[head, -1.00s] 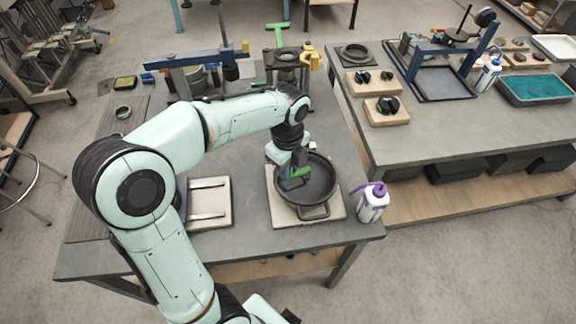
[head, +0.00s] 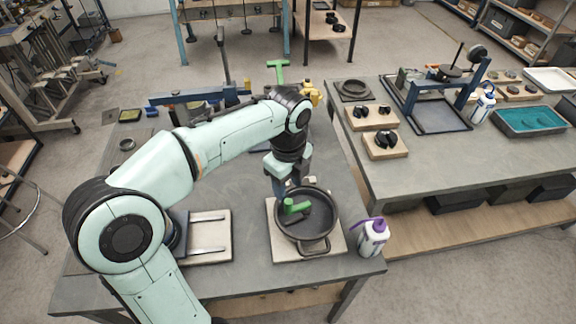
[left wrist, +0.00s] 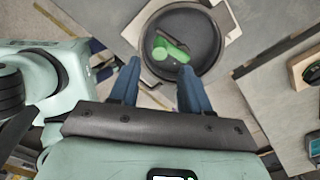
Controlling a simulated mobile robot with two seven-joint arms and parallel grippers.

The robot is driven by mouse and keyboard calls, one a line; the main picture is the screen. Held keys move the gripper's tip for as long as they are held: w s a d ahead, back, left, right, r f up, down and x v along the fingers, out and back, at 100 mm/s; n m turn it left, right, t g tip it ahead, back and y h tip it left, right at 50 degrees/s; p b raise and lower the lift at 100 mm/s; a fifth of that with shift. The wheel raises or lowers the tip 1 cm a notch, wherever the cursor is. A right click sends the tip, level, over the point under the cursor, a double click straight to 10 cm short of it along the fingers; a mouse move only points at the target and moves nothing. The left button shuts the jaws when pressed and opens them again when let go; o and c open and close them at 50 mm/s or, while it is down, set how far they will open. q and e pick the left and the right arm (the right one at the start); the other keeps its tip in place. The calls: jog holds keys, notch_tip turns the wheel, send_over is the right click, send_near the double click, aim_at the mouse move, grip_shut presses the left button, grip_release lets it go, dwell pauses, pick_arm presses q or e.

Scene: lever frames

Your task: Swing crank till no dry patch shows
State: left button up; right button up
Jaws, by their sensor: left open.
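A round black pan (head: 322,233) stands on a pale square board (head: 281,248) near the front right of the table. Inside it is a green crank with an upright knob (head: 290,205) and a dark arm reaching toward the pan's middle. In the left wrist view the crank (left wrist: 172,47) lies in the left part of the pan (left wrist: 203,35). My left gripper (head: 281,187) is at the pan's back left rim. Its two blue fingers (left wrist: 158,75) are spread and empty, with the crank beyond their tips. I cannot make out a dry patch on the pan floor. My right gripper is not in view.
A white bottle with a purple cap (head: 373,238) stands right of the board, near the table edge. A pale tray with metal rails (head: 209,237) lies to the left. A blue clamp frame and yellow part (head: 312,93) stand behind. A second table (head: 440,150) is at right.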

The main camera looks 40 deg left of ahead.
aim_at(288, 201)
pick_arm(q)
notch_tip(288, 201, up, 6)
jog(key=shift+f+p, duration=0.2)
jog(key=shift+p, duration=0.15)
dwell(0.6)
